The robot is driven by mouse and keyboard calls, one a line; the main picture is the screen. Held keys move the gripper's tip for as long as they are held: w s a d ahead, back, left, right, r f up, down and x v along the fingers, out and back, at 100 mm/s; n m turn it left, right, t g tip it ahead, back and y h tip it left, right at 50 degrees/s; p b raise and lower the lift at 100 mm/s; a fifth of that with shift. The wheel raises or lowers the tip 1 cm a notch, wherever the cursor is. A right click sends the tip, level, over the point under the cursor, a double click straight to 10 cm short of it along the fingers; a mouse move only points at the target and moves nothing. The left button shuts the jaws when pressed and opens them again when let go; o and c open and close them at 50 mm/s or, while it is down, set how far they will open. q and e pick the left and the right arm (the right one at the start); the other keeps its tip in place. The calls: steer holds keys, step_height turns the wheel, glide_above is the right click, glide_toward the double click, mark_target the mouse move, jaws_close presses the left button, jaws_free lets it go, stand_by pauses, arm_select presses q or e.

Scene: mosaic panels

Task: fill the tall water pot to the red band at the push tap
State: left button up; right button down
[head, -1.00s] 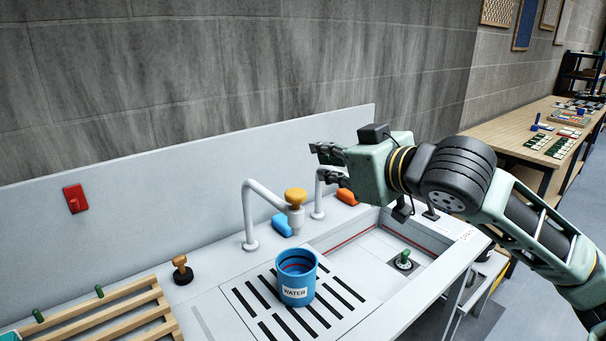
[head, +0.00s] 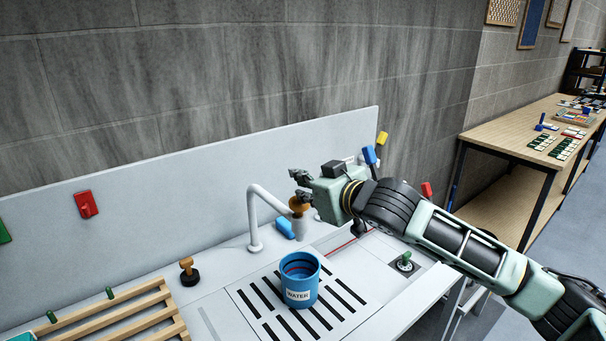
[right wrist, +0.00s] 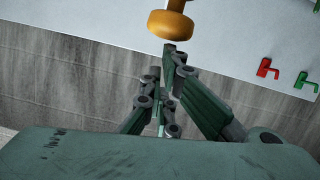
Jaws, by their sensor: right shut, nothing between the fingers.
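The blue pot (head: 299,296) labelled WATER stands upright on the slotted drain grate, under or close to the tap spout. A thin red band shows inside its wall; I cannot tell the water level. In the right wrist view the knob (right wrist: 171,24) is just beyond the closed fingertips (right wrist: 171,48); contact is unclear. My left gripper is out of view.
A blue block (head: 285,228) lies behind the tap. A wooden slatted rack (head: 120,325) and a small wooden-handled stamp-like piece (head: 188,272) are at the left. A basin with a green-knobbed plug (head: 404,262) lies right. A red hook (head: 86,204) is on the back panel.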

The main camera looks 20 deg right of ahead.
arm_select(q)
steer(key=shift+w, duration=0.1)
arm_select(e)
steer(key=shift+w+a, duration=0.1)
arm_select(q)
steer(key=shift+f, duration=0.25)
arm_select(e)
steer(key=shift+f, duration=1.05)
stand_by(0.8)
steer(key=r+p, duration=0.4)
steer(key=shift+a+r, duration=0.2)
steer(key=shift+s, duration=0.35)
arm_select(q)
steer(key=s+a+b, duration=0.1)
steer(key=b, duration=0.2)
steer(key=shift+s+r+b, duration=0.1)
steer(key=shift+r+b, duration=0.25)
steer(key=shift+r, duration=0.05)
arm_select(e)
steer(key=v, duration=0.9)
steer(key=shift+s, duration=0.2)
